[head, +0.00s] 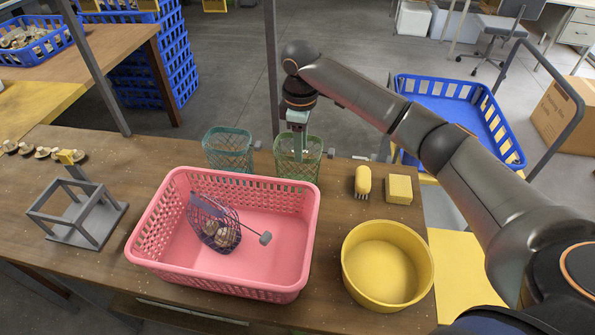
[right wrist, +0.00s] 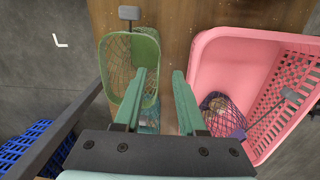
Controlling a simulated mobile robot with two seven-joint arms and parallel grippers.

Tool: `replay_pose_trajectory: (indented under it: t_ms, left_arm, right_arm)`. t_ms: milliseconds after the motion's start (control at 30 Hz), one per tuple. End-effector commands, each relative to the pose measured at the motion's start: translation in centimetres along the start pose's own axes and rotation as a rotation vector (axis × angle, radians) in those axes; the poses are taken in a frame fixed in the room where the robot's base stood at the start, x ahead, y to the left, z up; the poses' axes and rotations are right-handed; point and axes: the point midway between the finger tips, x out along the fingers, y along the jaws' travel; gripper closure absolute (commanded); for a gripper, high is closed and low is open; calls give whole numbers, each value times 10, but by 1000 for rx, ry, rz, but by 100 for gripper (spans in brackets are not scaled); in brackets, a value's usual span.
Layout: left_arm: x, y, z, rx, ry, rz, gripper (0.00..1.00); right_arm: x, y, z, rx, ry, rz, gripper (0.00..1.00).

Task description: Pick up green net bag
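The green net bag (head: 311,170) stands upright with a stiff green rim at the back edge of the table, behind the pink crate. My right gripper (head: 297,150) reaches down over it from above. In the right wrist view the green net bag (right wrist: 117,62) lies left of centre, and my right gripper (right wrist: 162,73) is open with nothing held. One finger overlaps the bag's opening and the other is outside, so the near-crate rim shows between them. Whether a finger touches the net, I cannot tell. My left gripper is not in view.
A teal net bag (head: 226,150) stands just left of the green one. The pink crate (head: 150,257) holds a purple net bag (head: 214,226) with mushrooms. A yellow bowl (head: 388,299), brush (head: 362,181) and sponge (head: 399,188) are to the right; a grey stand (head: 85,237) is left.

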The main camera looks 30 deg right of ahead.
Motion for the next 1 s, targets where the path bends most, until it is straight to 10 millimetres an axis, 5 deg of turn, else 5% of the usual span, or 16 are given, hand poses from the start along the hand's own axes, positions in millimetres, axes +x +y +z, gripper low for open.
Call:
replay_pose_trajectory:
  t_ms: [200, 700, 1000]
  left_arm:
    - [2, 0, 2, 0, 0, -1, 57]
    - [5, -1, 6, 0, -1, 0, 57]
    - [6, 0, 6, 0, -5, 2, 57]
  right_arm:
    - [43, -1, 1, -1, -4, -3, 60]
    - [100, 0, -2, -2, -4, -3, 60]
    - [113, 1, -3, -4, -1, 0, 60]
